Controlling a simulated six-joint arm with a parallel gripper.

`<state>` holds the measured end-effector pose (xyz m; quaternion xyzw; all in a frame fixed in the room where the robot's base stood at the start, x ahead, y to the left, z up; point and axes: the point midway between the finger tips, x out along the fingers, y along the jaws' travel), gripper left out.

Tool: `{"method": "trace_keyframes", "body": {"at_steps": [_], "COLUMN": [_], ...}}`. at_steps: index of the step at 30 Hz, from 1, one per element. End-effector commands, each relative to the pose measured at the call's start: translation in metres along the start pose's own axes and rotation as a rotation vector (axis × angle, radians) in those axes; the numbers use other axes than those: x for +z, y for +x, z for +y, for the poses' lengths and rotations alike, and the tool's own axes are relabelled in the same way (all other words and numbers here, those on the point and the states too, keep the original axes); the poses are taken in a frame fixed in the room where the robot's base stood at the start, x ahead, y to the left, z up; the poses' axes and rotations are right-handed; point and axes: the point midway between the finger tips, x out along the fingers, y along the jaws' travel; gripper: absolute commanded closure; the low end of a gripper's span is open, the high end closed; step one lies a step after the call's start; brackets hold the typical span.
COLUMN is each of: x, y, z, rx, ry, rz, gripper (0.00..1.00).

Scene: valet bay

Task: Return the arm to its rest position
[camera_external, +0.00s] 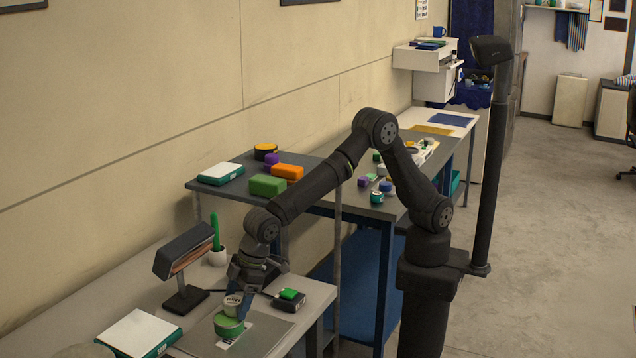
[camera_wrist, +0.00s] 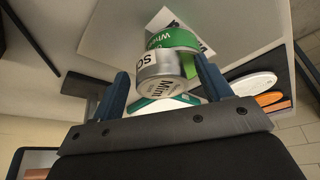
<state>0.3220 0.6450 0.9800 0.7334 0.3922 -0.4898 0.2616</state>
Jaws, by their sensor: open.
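My arm reaches left and down from its base to the low table. My gripper (camera_external: 246,287) points down at a small silver-grey tin (camera_external: 233,306), which sits on a wider green tin (camera_external: 228,326). In the wrist view the silver tin (camera_wrist: 163,72) lies between the two spread fingers of my gripper (camera_wrist: 165,86), with the green tin (camera_wrist: 172,38) beyond it. The fingers are open; I cannot tell whether either one touches the silver tin. The gripper partly hides the silver tin in the external view.
The tins stand on a dark mat (camera_external: 268,334). A lamp-like stand (camera_external: 184,297), a pot with a green item (camera_external: 217,257) and a black box with a green block (camera_external: 289,299) are close by. The higher shelf (camera_external: 230,190) holds green and orange blocks. A black post (camera_external: 489,180) stands right.

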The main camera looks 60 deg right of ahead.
Motion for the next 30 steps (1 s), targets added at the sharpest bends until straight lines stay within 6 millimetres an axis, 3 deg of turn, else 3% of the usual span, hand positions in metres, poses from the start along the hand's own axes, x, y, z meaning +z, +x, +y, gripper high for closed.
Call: {"method": "trace_keyframes", "body": {"at_steps": [6, 25, 30], "x": [-0.018, -0.001, -0.011], "y": [-0.044, -0.121, -0.15], "z": [0.0, 0.103, 0.107], "rx": [-0.001, 0.001, 0.0], "ry": [0.0, 0.003, 0.0], "rz": [0.004, 0.002, 0.004], "gripper": [0.29, 0.29, 0.29]}}
